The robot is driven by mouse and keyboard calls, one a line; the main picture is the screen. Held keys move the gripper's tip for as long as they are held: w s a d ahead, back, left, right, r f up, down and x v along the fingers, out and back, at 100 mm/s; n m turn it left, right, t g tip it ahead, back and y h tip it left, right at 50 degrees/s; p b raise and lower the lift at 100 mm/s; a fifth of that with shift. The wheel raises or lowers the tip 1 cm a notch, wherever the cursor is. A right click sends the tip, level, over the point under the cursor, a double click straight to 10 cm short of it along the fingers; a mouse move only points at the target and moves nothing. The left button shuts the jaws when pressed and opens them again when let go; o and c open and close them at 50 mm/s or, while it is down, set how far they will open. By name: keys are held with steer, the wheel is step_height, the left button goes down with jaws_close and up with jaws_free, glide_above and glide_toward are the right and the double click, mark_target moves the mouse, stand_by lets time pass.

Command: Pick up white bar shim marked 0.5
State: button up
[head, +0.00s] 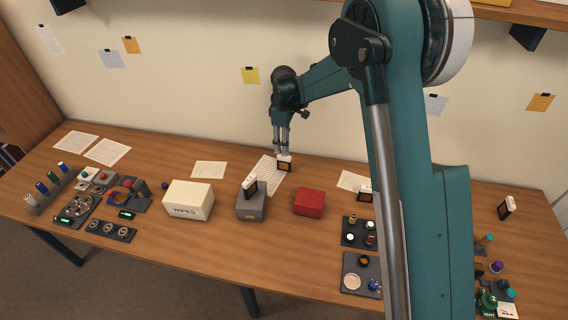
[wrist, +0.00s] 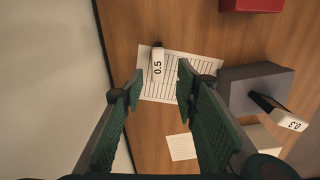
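The white bar shim marked 0.5 (wrist: 157,68) stands over a printed sheet in the wrist view, its black part at the far end. In the head view, a white and black bar (head: 284,165) is just below my gripper (head: 282,148), on the sheet near the back of the table. In the wrist view my gripper (wrist: 160,88) is open, its green fingers apart and the shim beyond their tips, roughly between them. I see nothing held. Whether the fingertips touch the shim cannot be told.
A similar bar marked 0.3 (wrist: 288,120) is on a grey box (wrist: 252,84), which also shows in the head view (head: 251,209). A red box (head: 309,203) and a white wipes box (head: 189,200) stand nearby. The wall is close behind.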

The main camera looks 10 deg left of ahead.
mark_target(284, 156)
steer(key=shift+f, duration=1.25)
steer(key=shift+f, duration=0.2)
steer(key=shift+w+f, duration=0.2)
steer(key=shift+f, duration=2.25)
jaws_close()
